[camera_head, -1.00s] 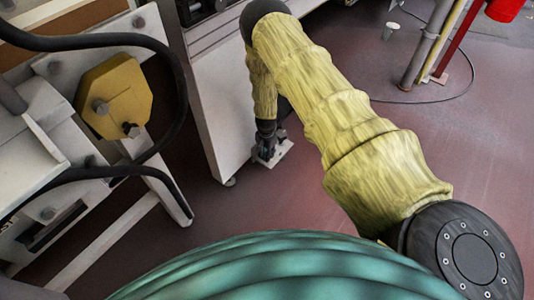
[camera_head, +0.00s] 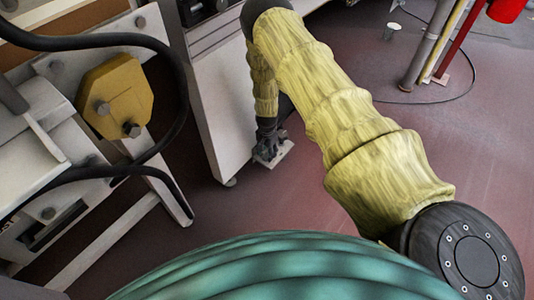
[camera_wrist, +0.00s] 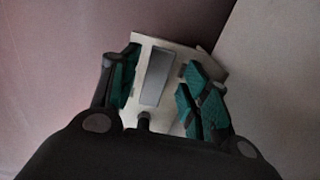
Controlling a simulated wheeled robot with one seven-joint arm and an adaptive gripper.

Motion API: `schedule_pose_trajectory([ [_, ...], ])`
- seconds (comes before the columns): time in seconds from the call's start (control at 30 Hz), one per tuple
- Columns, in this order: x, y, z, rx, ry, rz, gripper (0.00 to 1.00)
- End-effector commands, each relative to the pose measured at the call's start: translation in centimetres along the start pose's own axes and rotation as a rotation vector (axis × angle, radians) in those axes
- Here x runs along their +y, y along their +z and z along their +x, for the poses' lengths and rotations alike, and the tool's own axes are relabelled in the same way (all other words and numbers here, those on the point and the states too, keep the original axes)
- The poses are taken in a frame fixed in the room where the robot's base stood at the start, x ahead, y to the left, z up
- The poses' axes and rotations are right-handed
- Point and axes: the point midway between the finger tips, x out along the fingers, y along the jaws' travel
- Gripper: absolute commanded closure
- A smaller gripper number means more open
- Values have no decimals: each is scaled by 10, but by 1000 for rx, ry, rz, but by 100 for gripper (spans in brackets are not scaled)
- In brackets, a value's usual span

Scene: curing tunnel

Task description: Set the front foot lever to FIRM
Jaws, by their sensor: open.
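A pale metal foot plate (camera_head: 284,152) sits low beside the bottom of the white cabinet in the head view. In the wrist view the plate (camera_wrist: 192,57) carries a grey rectangular piece (camera_wrist: 156,76) and a small dark rounded stub (camera_wrist: 144,118); I cannot tell which is the lever or read any mark. My gripper (camera_head: 268,141) is just above the plate in the head view. In the wrist view my gripper (camera_wrist: 163,86) is open, with one green-padded finger on each side of the grey piece. Contact with it cannot be told.
The white cabinet (camera_head: 212,120) stands directly left of my gripper. A white frame with a yellow block (camera_head: 115,97) is at the left. A post (camera_head: 425,50), a red pole, a cup (camera_head: 392,30) and a cable lie at the upper right. The floor (camera_head: 480,140) at right is clear.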

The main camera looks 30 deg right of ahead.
Motion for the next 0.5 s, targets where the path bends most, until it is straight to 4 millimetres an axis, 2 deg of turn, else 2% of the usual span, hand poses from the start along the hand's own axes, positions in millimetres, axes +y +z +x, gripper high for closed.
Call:
schedule_pose_trajectory([
  [0.5, -1, 0, -78, 1, -2, -1, 54],
])
